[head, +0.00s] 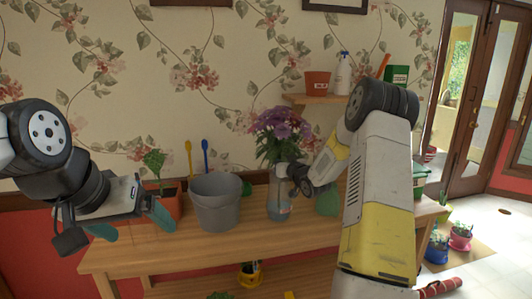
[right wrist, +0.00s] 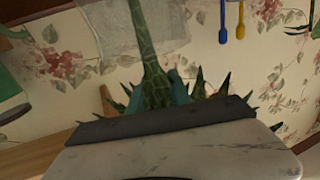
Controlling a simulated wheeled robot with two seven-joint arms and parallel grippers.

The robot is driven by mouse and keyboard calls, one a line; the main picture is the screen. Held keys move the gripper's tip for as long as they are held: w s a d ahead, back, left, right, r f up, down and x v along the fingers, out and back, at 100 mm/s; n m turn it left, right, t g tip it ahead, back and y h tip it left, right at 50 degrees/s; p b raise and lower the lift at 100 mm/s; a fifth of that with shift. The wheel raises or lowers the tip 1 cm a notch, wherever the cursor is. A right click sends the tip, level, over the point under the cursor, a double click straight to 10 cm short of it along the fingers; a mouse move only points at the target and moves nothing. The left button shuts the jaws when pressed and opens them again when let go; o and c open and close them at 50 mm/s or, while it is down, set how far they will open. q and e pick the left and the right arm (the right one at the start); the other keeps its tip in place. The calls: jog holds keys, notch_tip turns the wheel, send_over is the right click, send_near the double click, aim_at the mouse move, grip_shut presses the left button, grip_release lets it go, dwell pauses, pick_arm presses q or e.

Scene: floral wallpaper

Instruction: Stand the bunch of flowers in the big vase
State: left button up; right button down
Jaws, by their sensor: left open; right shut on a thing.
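The bunch of flowers (head: 281,128) has purple blooms and is upright above the clear glass vase (head: 280,206) on the wooden bench. My right gripper (head: 296,178) is shut on the green stems, which also show in the right wrist view (right wrist: 150,58). Its fingers are largely hidden in the head view. A pale glassy shape lies behind the stems in the right wrist view; I cannot tell whether the stem ends are inside the vase. My left gripper (head: 132,222) is open and empty at the bench's left end, in front of a planter.
A grey bucket (head: 215,203) stands left of the vase, and an orange planter (head: 165,203) left of that. A green bottle (head: 327,202) stands right of the vase. A wall shelf (head: 312,99) holds a pot and bottle. The bench's front (head: 240,238) is clear.

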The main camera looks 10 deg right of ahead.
jog(key=shift+f, duration=0.35)
jog(key=c, duration=1.1)
grip_release()
jog(key=v, duration=0.7)
jog(key=shift+s+d, duration=0.1)
jog(key=shift+s, duration=0.3)
